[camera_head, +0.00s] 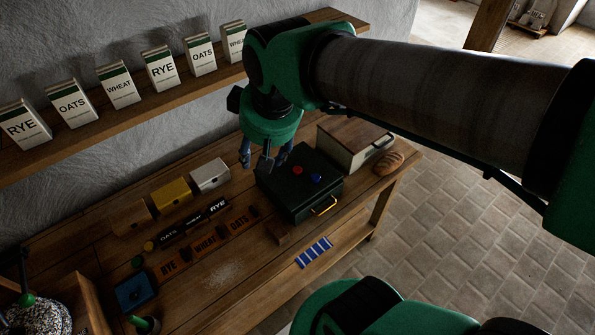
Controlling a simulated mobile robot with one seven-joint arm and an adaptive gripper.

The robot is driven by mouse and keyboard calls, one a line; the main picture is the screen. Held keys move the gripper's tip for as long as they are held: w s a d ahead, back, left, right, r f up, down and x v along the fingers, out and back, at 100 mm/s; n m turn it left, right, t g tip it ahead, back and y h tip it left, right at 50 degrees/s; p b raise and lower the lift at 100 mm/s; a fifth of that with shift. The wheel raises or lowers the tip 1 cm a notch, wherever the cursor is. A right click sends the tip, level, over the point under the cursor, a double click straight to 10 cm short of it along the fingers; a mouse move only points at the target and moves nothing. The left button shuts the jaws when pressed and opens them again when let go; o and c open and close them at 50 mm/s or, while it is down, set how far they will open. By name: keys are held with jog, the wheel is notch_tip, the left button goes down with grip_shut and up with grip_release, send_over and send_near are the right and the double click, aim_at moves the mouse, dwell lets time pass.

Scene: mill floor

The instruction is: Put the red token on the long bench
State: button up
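The red token (297,169) is a small round piece lying on the lid of a dark green box (290,196) with a yellow handle. A blue token (316,178) lies on the same lid, to its right. The box stands on the long wooden bench (222,300), which runs along the wall. My gripper (258,162) points down, at the left of the red token and apart from it in the picture. Its fingers are spread, and nothing shows between them. Its exact height above the lid is hard to tell.
Yellow and white boxes, lettered strips and a blue-striped card (314,252) lie on the bench. A shelf (140,107) with grain packets runs above. The front middle is fairly clear.

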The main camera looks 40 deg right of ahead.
jog(key=w+d+f+g, duration=0.1)
jog(key=w+d+f, duration=0.35)
jog(key=w, duration=0.25)
jog(key=n+g, duration=0.2)
jog(key=g, duration=0.1)
send_over(298, 170)
notch_tip(298, 170, down, 20)
jog(key=shift+a+r, duration=0.1)
jog(key=shift+f, duration=4.3)
